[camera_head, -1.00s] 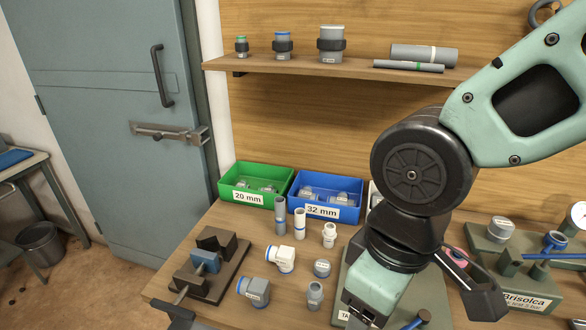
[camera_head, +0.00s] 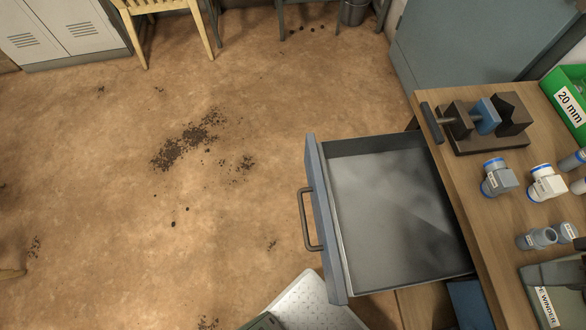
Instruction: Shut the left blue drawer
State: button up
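The left blue drawer (camera_head: 327,222) is pulled far out from the workbench, towards the left of the picture. Its front is blue-grey with a dark bar handle (camera_head: 309,219) on the outer face. Its grey tray (camera_head: 395,215) looks empty. My gripper cannot be made out in the current view; only a small dark piece shows at the right edge, and I cannot tell what it is. Nothing is seen touching the drawer or its handle.
The wooden bench top (camera_head: 468,185) carries a vise (camera_head: 485,122), several pipe fittings (camera_head: 499,178) and a green bin (camera_head: 570,100). A blue panel (camera_head: 469,304) shows below the bench edge. Open brown floor (camera_head: 120,230) lies left of the drawer.

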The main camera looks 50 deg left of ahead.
aim_at(386, 219)
jog(key=k+j+u, duration=0.1)
jog(key=u, duration=1.2)
jog(key=k+j+u, duration=0.2)
jog(key=j+u, duration=0.25)
jog(key=l, duration=0.1)
